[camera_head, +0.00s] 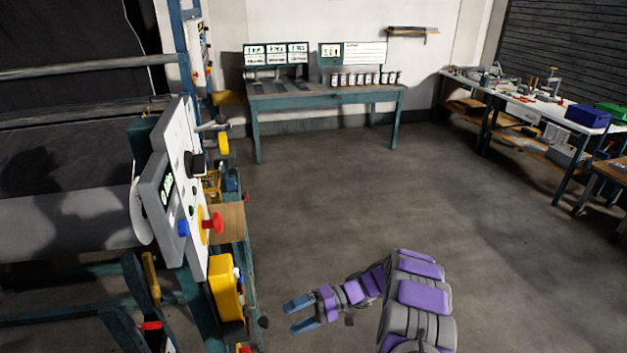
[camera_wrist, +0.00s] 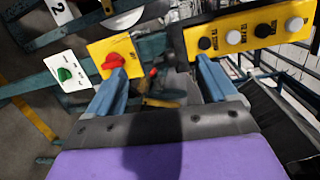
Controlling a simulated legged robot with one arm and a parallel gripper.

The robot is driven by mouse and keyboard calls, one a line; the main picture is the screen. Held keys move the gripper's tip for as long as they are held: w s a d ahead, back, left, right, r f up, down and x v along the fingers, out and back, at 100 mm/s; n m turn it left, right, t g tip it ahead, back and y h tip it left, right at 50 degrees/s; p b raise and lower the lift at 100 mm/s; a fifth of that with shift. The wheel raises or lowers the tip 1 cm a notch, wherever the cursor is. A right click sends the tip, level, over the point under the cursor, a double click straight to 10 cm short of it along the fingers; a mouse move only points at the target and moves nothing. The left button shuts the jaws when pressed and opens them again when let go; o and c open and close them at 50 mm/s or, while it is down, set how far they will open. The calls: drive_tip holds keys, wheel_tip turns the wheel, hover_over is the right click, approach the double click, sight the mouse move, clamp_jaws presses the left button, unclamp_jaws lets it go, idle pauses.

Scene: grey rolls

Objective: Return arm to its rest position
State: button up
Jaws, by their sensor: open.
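My gripper (camera_head: 300,312) is at the lower middle of the head view, at the end of my purple and grey arm. Its two blue fingers are apart, with nothing between them, and point left toward the machine. In the wrist view my gripper (camera_wrist: 165,85) shows its two blue fingers spread. A red knob on a yellow plate (camera_wrist: 104,50) appears behind the left finger, and a yellow button panel (camera_wrist: 250,38) behind the right one. I cannot tell whether the fingers touch either.
A machine with a control panel (camera_head: 180,190) and red button (camera_head: 212,223) stands at the left. A teal table (camera_head: 325,97) with several jars is at the back. A cluttered workbench (camera_head: 520,103) is at the right. The middle floor (camera_head: 360,190) is clear.

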drive_tip(key=s+d+r+h, duration=0.2)
drive_tip(key=s+r+h, duration=0.5)
drive_tip(key=s+r, duration=0.9)
drive_tip(key=s+d+r+m+t+h, duration=0.1)
drive_tip(key=s+d+h, duration=0.3)
drive_tip(key=s+d, duration=0.4)
drive_tip(key=s+d+r+m+t+h, duration=0.2)
drive_tip(key=s+d+r+t+h, duration=0.1)
drive_tip(key=s+d, duration=0.5)
drive_tip(key=s+h, duration=0.1)
drive_tip(key=s, duration=0.2)
drive_tip(key=shift+s+d+r+t, duration=0.15)
drive_tip(key=shift+s+r+t, duration=0.1)
drive_tip(key=shift+t, duration=0.15)
